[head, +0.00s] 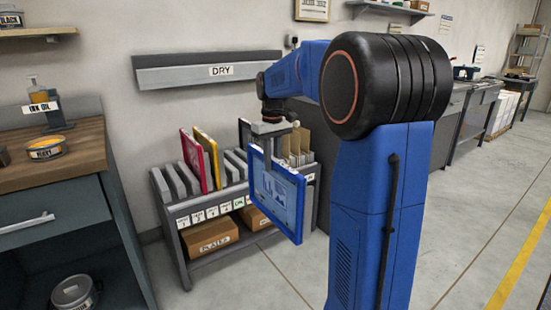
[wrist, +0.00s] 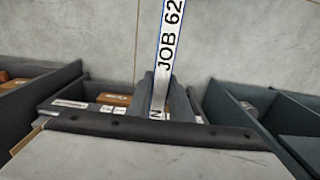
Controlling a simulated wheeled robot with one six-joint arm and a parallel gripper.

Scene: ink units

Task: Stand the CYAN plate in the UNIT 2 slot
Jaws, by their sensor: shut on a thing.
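My gripper (head: 270,143) is shut on the top edge of a blue-framed plate (head: 277,198), which looks like the cyan plate. The plate hangs upright in front of the right part of the slotted rack (head: 187,254) in the head view. In the wrist view my gripper (wrist: 168,108) closes on the plate's edge, a narrow strip (wrist: 168,45) reading "JOB 62". Small cards (head: 197,216) line the rack's front edge; their numbers are too small to read surely, so I cannot tell which slot is UNIT 2. The held plate hides part of the rack.
A magenta-red plate (head: 193,162) and a yellow plate (head: 208,150) stand in the rack, with bare slots left of them. A dark plate (head: 244,133) shows behind my gripper. A "PLATES" box (head: 210,239) sits below. A wooden-topped cabinet (head: 52,165) stands left; a DRY rail (head: 208,71) hangs above.

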